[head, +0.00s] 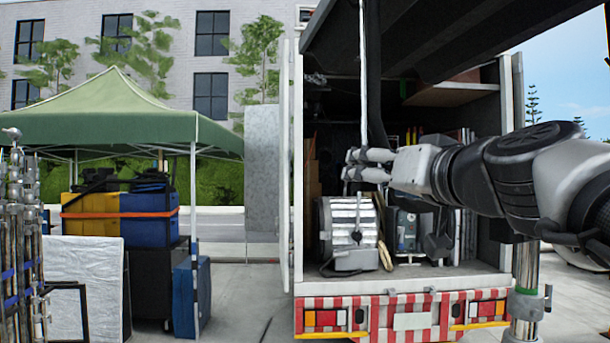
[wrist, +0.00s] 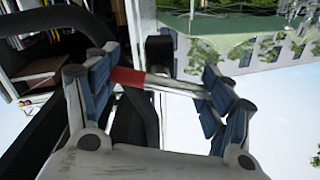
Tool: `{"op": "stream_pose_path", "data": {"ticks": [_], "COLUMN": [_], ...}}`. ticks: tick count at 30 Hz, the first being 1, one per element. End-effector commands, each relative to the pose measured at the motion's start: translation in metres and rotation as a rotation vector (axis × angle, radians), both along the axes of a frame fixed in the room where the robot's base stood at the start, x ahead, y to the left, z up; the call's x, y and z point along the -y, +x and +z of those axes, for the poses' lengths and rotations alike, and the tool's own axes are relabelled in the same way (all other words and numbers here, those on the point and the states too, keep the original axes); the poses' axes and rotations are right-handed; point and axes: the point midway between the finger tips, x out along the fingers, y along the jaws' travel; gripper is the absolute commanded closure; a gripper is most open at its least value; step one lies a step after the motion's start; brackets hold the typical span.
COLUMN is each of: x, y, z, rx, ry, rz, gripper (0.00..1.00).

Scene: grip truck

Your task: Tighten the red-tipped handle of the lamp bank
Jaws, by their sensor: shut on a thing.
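In the wrist view a metal handle (wrist: 175,86) with a red tip (wrist: 128,78) lies between the fingers of my gripper (wrist: 158,84). The gripper is shut on the handle: the red end meets the left finger pad and the bare metal end reaches the right one. Dark parts stand behind the handle. The handle cannot be made out there.
An open truck (head: 405,282) stands behind, holding a silver lamp (head: 350,220) and other gear. A grey door panel (head: 285,180) is open at its left. Metal stands (head: 18,230), cases (head: 150,212) and a green canopy (head: 110,110) are further left.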

Motion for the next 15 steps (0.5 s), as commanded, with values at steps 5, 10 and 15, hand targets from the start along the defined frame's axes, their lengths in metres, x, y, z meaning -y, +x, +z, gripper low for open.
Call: {"op": "stream_pose_path", "data": {"ticks": [5, 10, 15], "x": [0.0002, 0.0003, 0.0003], "y": [0.0001, 0.0000, 0.0000], "z": [-0.0003, -0.0002, 0.0000], "rx": [-0.014, -0.041, -0.078], "ry": [0.061, 0.171, 0.321], "rz": [0.000, -0.002, -0.001], "gripper": [0.49, 0.49, 0.49]}}
